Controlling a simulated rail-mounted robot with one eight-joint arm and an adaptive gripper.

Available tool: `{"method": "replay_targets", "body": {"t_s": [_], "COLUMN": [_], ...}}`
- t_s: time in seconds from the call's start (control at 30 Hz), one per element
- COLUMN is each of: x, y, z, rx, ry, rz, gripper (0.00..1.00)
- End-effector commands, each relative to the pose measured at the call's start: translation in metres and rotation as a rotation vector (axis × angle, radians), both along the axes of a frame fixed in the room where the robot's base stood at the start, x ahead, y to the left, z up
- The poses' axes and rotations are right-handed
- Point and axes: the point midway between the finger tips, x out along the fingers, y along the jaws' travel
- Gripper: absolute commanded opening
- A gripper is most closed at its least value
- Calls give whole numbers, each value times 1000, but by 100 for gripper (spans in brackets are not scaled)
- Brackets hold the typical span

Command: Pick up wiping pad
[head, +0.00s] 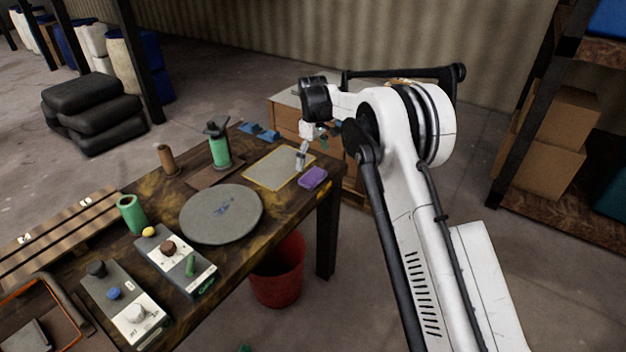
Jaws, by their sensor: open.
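A small purple block that looks like the wiping pad (314,178) lies near the right end of the dark wooden table (170,262). It sits beside the right corner of a flat yellowish-grey square sheet (272,170). My gripper (300,163) points down over the right part of this sheet, a little left of and behind the purple pad. It is open and small in view, and the pad is outside it. Whether the fingertips touch the sheet cannot be told.
Left of the sheet are a round grey disc (221,214), a green spool (220,151) and a brown cylinder (167,160). Two control boxes (178,264) stand at the front. A red bucket (278,272) is on the floor. A wooden cabinet (288,120) stands behind.

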Motion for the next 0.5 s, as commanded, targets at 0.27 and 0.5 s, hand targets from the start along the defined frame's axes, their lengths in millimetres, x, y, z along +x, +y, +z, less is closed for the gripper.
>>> {"method": "replay_targets", "body": {"t_s": [0.27, 0.5], "x": [0, -6], "y": [0, -1], "z": [-21, -43], "rx": [0, 0], "ry": [0, 0], "rz": [0, 0], "gripper": [100, 100]}}
